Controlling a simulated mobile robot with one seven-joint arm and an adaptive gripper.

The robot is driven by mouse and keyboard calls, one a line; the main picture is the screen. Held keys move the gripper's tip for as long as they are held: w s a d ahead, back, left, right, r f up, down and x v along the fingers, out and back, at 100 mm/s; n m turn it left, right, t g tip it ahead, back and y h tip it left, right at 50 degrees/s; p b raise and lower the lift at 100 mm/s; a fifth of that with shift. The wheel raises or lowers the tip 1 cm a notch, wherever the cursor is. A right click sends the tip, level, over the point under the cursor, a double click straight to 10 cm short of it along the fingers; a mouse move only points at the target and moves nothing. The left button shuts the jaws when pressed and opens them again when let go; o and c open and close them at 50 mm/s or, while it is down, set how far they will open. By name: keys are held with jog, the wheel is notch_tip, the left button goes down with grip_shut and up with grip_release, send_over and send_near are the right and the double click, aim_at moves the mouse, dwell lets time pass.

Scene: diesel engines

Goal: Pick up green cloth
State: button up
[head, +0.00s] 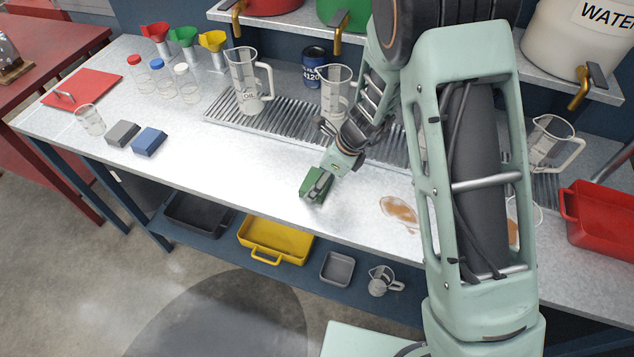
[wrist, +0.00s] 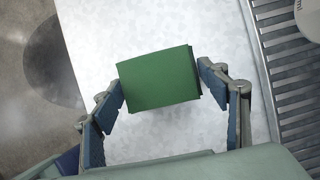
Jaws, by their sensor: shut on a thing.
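The green cloth (head: 311,181) is a small folded block at the front part of the grey bench top, near its middle. In the wrist view the green cloth (wrist: 160,78) sits between the two blue-padded fingers. My gripper (head: 319,188) is over the cloth, with its fingers shut on it; it also shows in the wrist view (wrist: 162,85). Whether the cloth touches the bench or is slightly raised, I cannot tell. My arm hides part of the bench to the right.
A blue cloth (head: 149,141) and a grey cloth (head: 122,133) lie to the left. A brown spill (head: 399,211) is right of my gripper. Measuring jugs (head: 246,82) stand on the drain grate (head: 285,120) behind. A red tray (head: 597,215) is at the right.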

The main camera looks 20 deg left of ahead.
jog(key=shift+r, duration=0.15)
jog(key=shift+r, duration=0.6)
jog(key=s+d+r, duration=0.8)
jog(key=s+r, duration=0.3)
jog(key=shift+d+r, duration=0.3)
jog(key=shift+d, duration=0.1)
